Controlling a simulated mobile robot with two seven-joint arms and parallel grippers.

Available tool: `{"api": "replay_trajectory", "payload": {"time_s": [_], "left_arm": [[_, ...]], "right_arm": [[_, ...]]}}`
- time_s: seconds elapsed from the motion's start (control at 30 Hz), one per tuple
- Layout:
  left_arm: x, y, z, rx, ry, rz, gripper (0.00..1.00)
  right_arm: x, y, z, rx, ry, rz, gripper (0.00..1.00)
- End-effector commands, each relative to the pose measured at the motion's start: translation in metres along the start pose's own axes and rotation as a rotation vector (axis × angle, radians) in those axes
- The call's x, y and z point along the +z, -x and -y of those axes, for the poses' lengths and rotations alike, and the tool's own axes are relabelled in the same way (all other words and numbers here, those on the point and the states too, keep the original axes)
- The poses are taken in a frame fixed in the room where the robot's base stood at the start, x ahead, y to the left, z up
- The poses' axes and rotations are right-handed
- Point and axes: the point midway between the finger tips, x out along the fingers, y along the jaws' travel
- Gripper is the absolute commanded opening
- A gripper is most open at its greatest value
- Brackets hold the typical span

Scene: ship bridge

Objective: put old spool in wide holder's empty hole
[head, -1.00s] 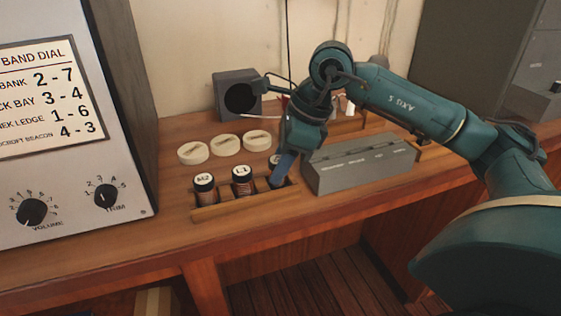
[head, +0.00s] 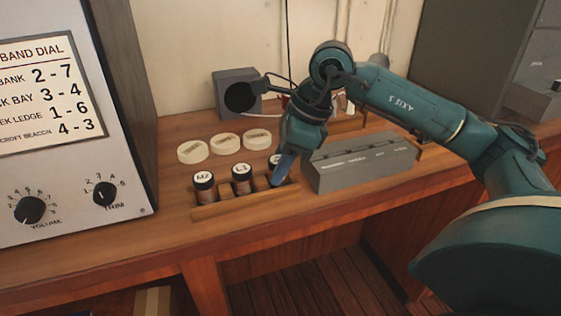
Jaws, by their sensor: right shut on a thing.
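A wide wooden holder (head: 246,203) lies on the desk with a row of holes. Two dark copper-wound spools with white tops stand upright in it: one marked M2 (head: 204,187) at the left, and one whose mark starts with L (head: 242,180) in the middle. My right gripper (head: 279,174) points down at the holder's right end. It is shut on a third spool (head: 274,160), of which only part of the white top shows beside the fingers. Its label and lower end are hidden, so I cannot tell how deep it sits. My left gripper is out of view.
Several round cream discs (head: 225,143) lie behind the holder. A long grey box (head: 362,164) stands close to the right of my gripper. A grey speaker-like box (head: 238,95) is at the back. The radio panel (head: 70,130) bounds the left.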

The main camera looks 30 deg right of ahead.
Motion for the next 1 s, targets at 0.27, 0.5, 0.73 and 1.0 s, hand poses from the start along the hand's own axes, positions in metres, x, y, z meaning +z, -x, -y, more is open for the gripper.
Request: {"api": "replay_trajectory", "payload": {"time_s": [0.27,0.5,0.73,1.0], "left_arm": [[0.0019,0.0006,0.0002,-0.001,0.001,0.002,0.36],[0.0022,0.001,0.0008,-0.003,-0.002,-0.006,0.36],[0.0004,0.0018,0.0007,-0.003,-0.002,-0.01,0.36],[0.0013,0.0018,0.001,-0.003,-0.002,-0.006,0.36]], "right_arm": [[-0.0001,-0.0006,0.0,0.0,0.0,0.0,0.09],[-0.0005,-0.0016,-0.0001,0.0,0.0,0.0,0.09],[-0.0005,-0.0013,0.0,0.0,0.0,0.0,0.09],[-0.0005,-0.0013,0.0,0.0,0.0,0.0,0.52]]}}
